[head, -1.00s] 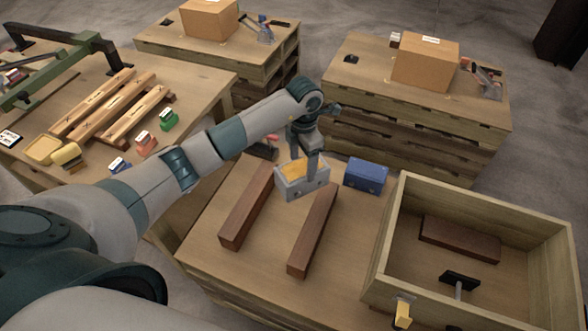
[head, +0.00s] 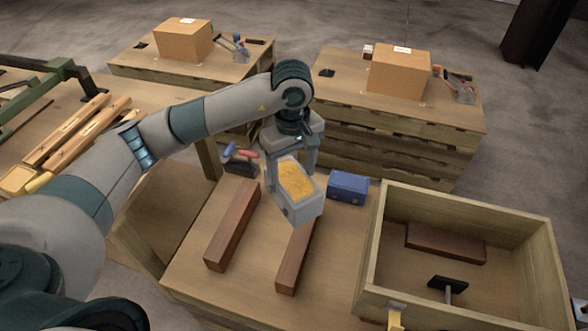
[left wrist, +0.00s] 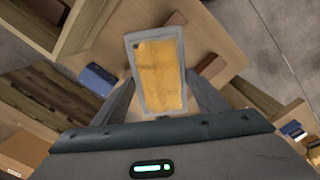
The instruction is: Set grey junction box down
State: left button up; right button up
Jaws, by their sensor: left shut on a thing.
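The grey junction box (head: 301,208) is an open grey box with a yellow-orange inside. My left gripper (head: 293,158) is shut on it and holds it tilted, apparently above the wooden table (head: 190,271), near the far end of a dark brown bar (head: 296,258). In the left wrist view the grey junction box (left wrist: 181,78) shows between the two fingers of my left gripper (left wrist: 160,95), its open yellow face towards the camera. My right gripper is not in view.
A blue box (head: 347,187) stands just right of the held box. A second brown bar (head: 232,226) lies to the left, with a tool holder (head: 240,160) behind it. A wooden crate (head: 372,250) stands at the right. Table between the bars is clear.

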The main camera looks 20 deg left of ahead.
pick_arm(q)
jog(key=s+a+r+m, duration=0.1)
jog(key=s+r+m, duration=0.3)
jog(key=s+m, duration=0.4)
jog(key=shift+s+m, duration=0.35)
jog(key=shift+m, duration=0.95)
jog(key=shift+w+d+r, duration=0.1)
